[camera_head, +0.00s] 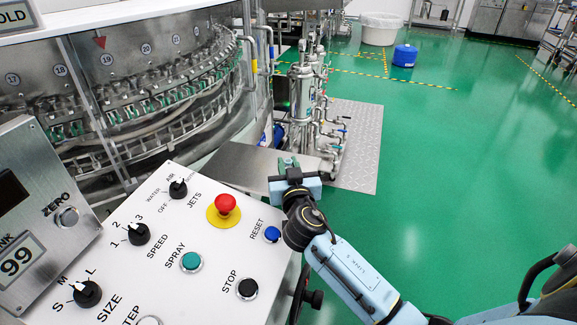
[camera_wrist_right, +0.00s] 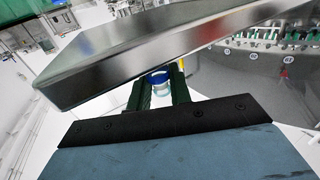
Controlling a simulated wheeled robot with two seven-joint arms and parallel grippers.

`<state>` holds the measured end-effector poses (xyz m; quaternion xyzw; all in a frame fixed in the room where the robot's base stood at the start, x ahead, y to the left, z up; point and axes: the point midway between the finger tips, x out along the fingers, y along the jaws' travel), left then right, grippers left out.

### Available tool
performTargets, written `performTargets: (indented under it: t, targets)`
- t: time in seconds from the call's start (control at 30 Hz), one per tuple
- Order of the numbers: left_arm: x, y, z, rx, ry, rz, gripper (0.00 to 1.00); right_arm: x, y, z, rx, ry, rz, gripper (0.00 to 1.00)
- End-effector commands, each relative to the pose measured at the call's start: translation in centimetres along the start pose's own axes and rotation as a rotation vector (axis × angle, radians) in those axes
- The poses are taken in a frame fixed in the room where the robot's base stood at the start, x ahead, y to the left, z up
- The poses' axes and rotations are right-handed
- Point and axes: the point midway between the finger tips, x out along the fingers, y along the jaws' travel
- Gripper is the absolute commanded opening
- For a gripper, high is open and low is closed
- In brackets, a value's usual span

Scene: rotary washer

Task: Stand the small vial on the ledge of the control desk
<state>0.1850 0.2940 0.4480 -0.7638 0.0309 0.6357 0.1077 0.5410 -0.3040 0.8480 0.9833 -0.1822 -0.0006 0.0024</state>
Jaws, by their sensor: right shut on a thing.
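My right gripper (camera_head: 289,163) is just off the right end of the bare steel ledge (camera_head: 232,167) behind the control desk (camera_head: 200,250). In the right wrist view, its green fingers (camera_wrist_right: 159,90) are shut on the small vial (camera_wrist_right: 159,84), which has a blue top ring and a pale body. The steel ledge (camera_wrist_right: 130,58) fills the upper part of that view, close to the fingers and partly covering the vial's surroundings. I cannot tell whether vial and ledge touch. In the head view the vial cannot be made out. My left gripper is not in view.
The desk carries a red stop button (camera_head: 225,203), knobs and a blue reset button (camera_head: 272,234). The rotary washer (camera_head: 130,90) stands behind it at the left. Pipes and a steel vessel (camera_head: 302,90) rise beyond the ledge.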

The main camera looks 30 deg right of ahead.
Motion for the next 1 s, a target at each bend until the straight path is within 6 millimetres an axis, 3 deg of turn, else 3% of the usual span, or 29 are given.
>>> performTargets:
  t: [0.17,0.2,0.37,0.73,0.8,1.0]
  targets:
    - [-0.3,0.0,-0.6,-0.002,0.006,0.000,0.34,0.0,0.0,0.2,0.001,0.000,0.000,0.00]
    - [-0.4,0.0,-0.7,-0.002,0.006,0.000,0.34,0.0,0.0,0.2,0.001,0.000,0.000,0.21]
    - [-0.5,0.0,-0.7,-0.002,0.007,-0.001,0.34,0.0,0.0,0.2,0.001,0.000,0.000,0.42]
    - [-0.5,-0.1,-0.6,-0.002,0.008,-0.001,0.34,0.0,0.0,0.0,0.000,0.000,0.000,0.42]
    - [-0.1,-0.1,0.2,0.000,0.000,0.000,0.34,0.0,0.0,-0.2,-0.001,0.000,0.000,0.42]
    - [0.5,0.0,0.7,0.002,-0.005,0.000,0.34,-4.2,0.0,0.1,0.004,-0.004,-0.001,0.42]
